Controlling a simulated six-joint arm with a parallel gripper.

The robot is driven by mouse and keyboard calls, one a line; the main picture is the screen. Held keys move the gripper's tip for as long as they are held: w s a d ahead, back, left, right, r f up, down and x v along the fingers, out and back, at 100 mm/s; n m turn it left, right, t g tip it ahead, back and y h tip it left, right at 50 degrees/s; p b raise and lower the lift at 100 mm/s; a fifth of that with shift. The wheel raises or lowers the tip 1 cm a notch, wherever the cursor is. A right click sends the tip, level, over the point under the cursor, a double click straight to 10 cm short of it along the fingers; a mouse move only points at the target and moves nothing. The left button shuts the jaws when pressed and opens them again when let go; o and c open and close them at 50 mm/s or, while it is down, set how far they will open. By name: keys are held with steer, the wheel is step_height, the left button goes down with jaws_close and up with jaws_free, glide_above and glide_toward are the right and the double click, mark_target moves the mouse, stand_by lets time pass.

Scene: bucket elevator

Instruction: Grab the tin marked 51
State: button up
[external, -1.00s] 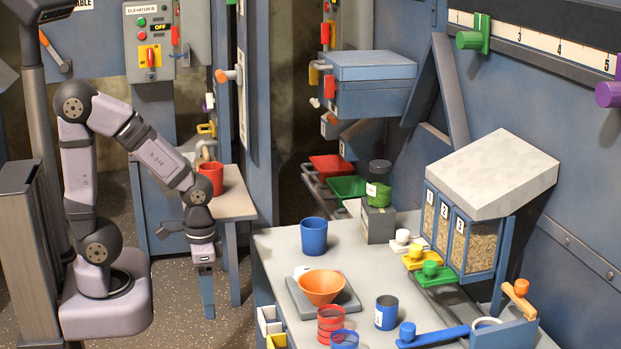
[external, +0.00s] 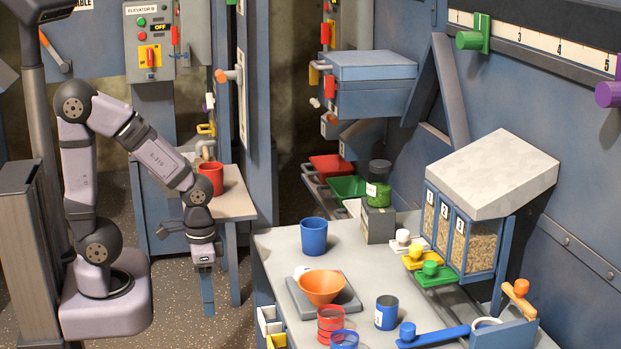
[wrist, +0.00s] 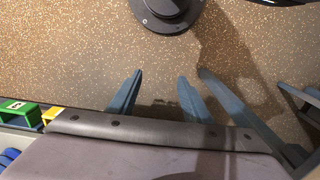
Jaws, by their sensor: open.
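A blue tin (external: 386,312) with a small pale mark stands upright on the workbench (external: 275,245), near its front right; the mark is too small to read fully, so I cannot tell if it is 51. A green jar (external: 378,185) with a white label stands on a grey block at the back of the bench; its label is unreadable too. My gripper (external: 204,268) hangs left of the bench, well apart from both. In the wrist view, my gripper's fingers (wrist: 160,76) are spread with only speckled floor between them. No tin shows there.
A blue cup (external: 314,236), an orange bowl (external: 321,286) on a grey plate and a red ringed cup (external: 330,322) stand on the bench. A grain hopper (external: 465,235) rises at right. A small table (external: 235,206) with a red mug (external: 211,178) is behind my gripper.

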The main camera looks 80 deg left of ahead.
mark_target(322, 295)
steer(key=w+d+r+t+p, duration=0.2)
steer(key=w+r+t, duration=0.1)
steer(key=w+r, duration=0.2)
steer(key=w+d+r+t+h+p, duration=0.1)
steer(key=w+d+r+t+p, duration=0.2)
steer(key=w, duration=0.6)
steer(key=w+d+r+t+p, duration=0.3)
steer(key=w+r, duration=0.4)
steer(key=shift+d+r+m+h, duration=0.2)
steer(key=shift+r+m+h, duration=0.1)
steer(key=shift+r+h, duration=0.1)
steer(key=d+f+t+b, duration=0.1)
steer(key=d, duration=0.1)
steer(key=d+f+m+t+h+b, duration=0.1)
steer(key=d+b, duration=0.1)
steer(key=d, duration=0.1)
steer(key=w+d+f+t+b, duration=0.1)
steer(key=d+f+b, duration=0.1)
steer(key=shift+d+m+h, duration=0.3)
steer(key=shift+d+m, duration=0.1)
steer(key=shift+s+d+f+t+b, duration=0.15)
steer(key=shift+d+f+t+b, duration=0.1)
steer(key=shift+t+b, duration=0.15)
steer(key=shift+d, duration=0.1)
